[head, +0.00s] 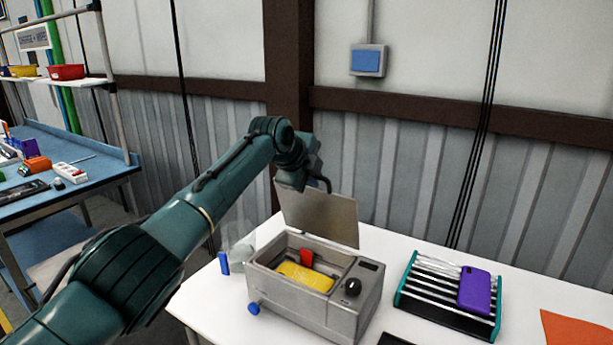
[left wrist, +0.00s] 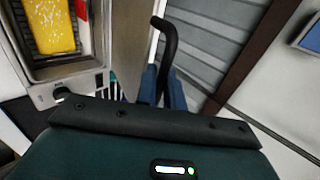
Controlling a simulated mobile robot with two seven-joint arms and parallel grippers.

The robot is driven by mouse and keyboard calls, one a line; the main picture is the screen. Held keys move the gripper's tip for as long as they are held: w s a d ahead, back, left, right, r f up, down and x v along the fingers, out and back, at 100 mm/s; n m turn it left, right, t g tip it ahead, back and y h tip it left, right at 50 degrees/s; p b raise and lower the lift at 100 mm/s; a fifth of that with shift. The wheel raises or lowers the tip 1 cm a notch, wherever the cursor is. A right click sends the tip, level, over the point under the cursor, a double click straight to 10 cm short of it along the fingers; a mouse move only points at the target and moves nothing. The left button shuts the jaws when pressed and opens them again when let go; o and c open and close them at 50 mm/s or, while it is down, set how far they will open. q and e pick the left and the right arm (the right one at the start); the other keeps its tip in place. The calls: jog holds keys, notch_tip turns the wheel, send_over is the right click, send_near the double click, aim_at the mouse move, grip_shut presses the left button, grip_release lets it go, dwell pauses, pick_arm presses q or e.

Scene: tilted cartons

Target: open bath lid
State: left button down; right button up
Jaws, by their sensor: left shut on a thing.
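The bath, a grey box (head: 318,306), stands on the white table. Its flat lid (head: 320,215) stands raised, steeply upright at the back edge. Inside lie a yellow object (head: 306,277) and a small red piece (head: 306,257); the yellow one also shows in the left wrist view (left wrist: 53,25). My left gripper (head: 316,172) is at the top of the lid. In the left wrist view its blue fingers (left wrist: 163,85) are shut on the black curved lid handle (left wrist: 166,38). My right gripper is in neither view.
A rack (head: 405,284) with a purple phone (head: 474,290) stands right of the bath. An orange sheet (head: 577,332) lies at the right. A clear container (head: 241,252) and a blue piece (head: 223,263) are at the left. The corrugated wall is close behind the table.

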pick_arm(q)
jog(key=shift+w+d+f, duration=0.1)
jog(key=shift+w+d, duration=0.15)
jog(key=shift+w, duration=0.05)
dwell(0.4)
jog(key=c, duration=1.6)
grip_release()
jog(key=shift+c, duration=0.2)
jog(key=shift+s+a+r+b, duration=0.15)
jog(key=shift+r+b, duration=0.15)
jog(key=shift+b, duration=0.2)
jog(key=b+v, duration=0.3)
jog(key=v, duration=0.9)
jog(key=shift+s+r+b, duration=0.2)
jog(key=shift+r+b, duration=0.1)
jog(key=shift+a, duration=0.1)
jog(key=shift+c, duration=0.4)
